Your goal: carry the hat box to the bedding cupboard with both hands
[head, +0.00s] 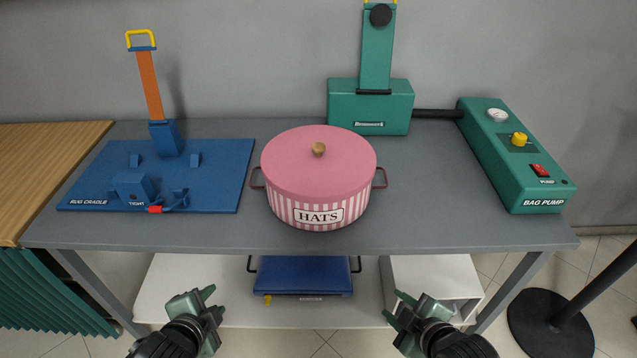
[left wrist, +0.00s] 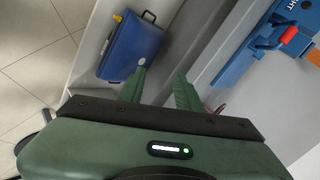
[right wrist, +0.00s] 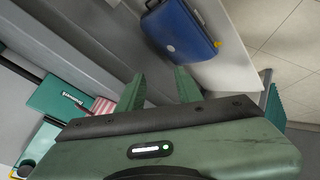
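The hat box (head: 318,172) is round and pink with a striped side, a HATS label and a small knob on its lid. It stands upright on the grey table, with a handle on its left side (head: 257,179) and one on its right (head: 381,178). A strip of its striped side shows in the right wrist view (right wrist: 103,106). My left gripper (head: 211,299) and right gripper (head: 394,303) are both open and empty, in front of the table and below its top, apart from the box. The bedding cupboard is not identifiable in these views.
The grey table (head: 420,232) also holds a blue rug cradle (head: 225,180) at left and a green bag pump (head: 515,160) at right. A green device (head: 370,105) stands behind the box. A blue case (head: 303,276) lies on the lower shelf. A black post base (head: 550,322) stands at right.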

